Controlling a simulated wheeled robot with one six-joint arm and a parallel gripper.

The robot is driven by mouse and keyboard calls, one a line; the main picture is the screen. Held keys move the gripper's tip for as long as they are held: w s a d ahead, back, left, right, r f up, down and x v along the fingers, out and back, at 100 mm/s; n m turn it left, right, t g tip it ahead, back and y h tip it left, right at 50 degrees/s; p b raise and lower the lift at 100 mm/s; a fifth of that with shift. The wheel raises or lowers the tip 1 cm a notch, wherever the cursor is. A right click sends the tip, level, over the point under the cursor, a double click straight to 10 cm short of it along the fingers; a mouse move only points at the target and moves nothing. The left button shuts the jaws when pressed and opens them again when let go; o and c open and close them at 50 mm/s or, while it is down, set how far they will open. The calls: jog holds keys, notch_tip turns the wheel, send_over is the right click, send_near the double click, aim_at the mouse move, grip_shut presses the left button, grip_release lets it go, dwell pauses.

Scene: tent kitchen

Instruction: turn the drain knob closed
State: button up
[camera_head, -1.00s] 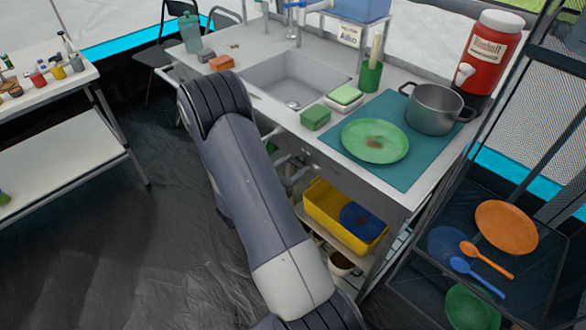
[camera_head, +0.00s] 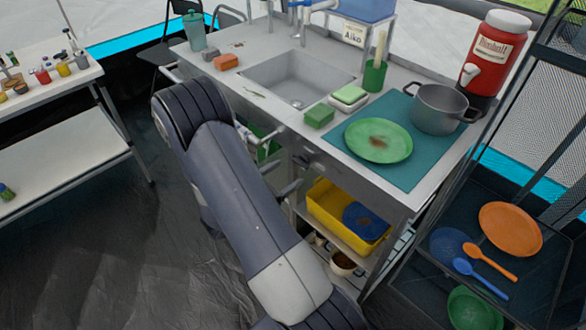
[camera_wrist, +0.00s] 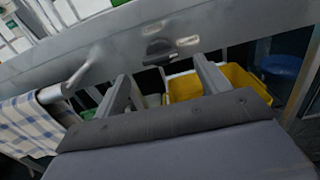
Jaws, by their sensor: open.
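A small dark grey fitting, which looks like the drain knob (camera_wrist: 158,47), sits on the front metal panel below the counter in the wrist view. Its exact turn position is too small and blurred to tell. My gripper (camera_wrist: 163,80) is open and empty, its two fingers spread just below and in front of the fitting, apart from it as far as I can see. In the head view my arm hides part of the cabinet front. The sink basin (camera_head: 297,80) is above it, empty, with a drain at its bottom.
A checked towel (camera_wrist: 32,122) hangs from a rail left of my gripper. A yellow bin (camera_head: 330,213) stands on the shelf below. A green plate (camera_head: 379,141) and a pot (camera_head: 438,108) rest on the counter. The dark floor at left is clear.

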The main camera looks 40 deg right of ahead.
aim_at(299, 165)
jog(key=a, duration=0.5)
jog(key=shift+s+a, duration=0.25)
jog(key=shift+a, duration=0.1)
jog(key=shift+d, duration=0.1)
jog(key=d, duration=1)
jog(key=shift+w+d, duration=0.1)
jog(key=shift+w, duration=0.3)
jog(key=shift+d+r+p, duration=0.1)
jog(key=shift+d+p, duration=0.15)
jog(key=shift+p, duration=0.15)
jog(key=shift+a+n+p, duration=0.1)
jog(key=shift+n+p, duration=0.25)
jog(key=shift+n, duration=0.05)
jog(key=shift+f+b, duration=0.2)
jog(key=shift+b, duration=0.15)
